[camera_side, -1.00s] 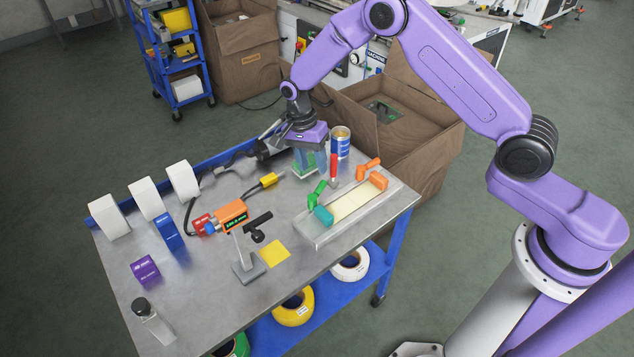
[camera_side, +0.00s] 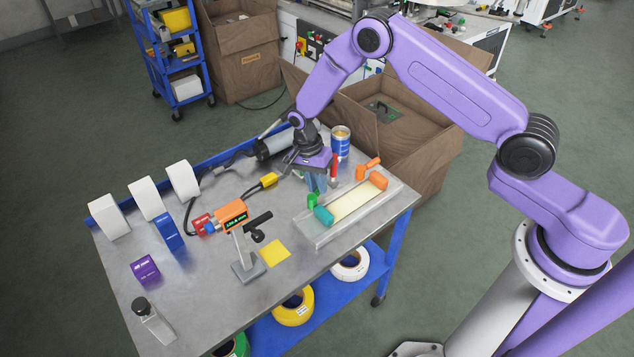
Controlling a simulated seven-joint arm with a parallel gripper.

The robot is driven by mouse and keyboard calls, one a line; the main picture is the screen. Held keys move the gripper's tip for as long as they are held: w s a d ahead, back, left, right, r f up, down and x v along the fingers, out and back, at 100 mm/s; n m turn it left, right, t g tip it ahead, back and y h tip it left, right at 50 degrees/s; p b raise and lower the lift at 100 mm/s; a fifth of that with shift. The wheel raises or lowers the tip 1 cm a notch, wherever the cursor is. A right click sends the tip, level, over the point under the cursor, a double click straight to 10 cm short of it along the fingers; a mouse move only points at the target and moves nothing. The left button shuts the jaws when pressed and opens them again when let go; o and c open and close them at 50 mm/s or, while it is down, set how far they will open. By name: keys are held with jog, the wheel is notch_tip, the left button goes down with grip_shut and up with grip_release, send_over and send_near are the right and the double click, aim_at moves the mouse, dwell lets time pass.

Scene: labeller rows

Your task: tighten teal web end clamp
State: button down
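The teal web end clamp (camera_side: 323,216) sits at the near-left end of a metal tray holding a pale web strip (camera_side: 352,203). A green lever (camera_side: 312,200) stands beside the clamp's upper left; its upper part is hidden behind my gripper. My gripper (camera_side: 317,186) points down just above the lever, fingers close to or touching its top; I cannot tell if they are shut on it. At the strip's other end is an orange clamp (camera_side: 378,180) with its orange lever (camera_side: 368,163).
A red upright tool (camera_side: 334,168) and a blue can (camera_side: 340,142) stand close to my gripper. Open bench remains at the front left.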

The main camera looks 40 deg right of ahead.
jog(key=shift+s+d+m+y, duration=0.2)
jog(key=shift+s+m, duration=0.15)
jog(key=shift+m, duration=0.75)
jog(key=shift+s+d+m+y, duration=0.1)
jog(key=shift+s+m+y, duration=0.15)
jog(key=shift+m, duration=0.85)
jog(key=c, duration=1)
grip_release()
jog(key=shift+c, duration=0.2)
jog(key=w+r, duration=0.3)
jog(key=r, duration=1.4)
jog(key=shift+w+a, duration=0.15)
jog(key=shift+r, duration=0.1)
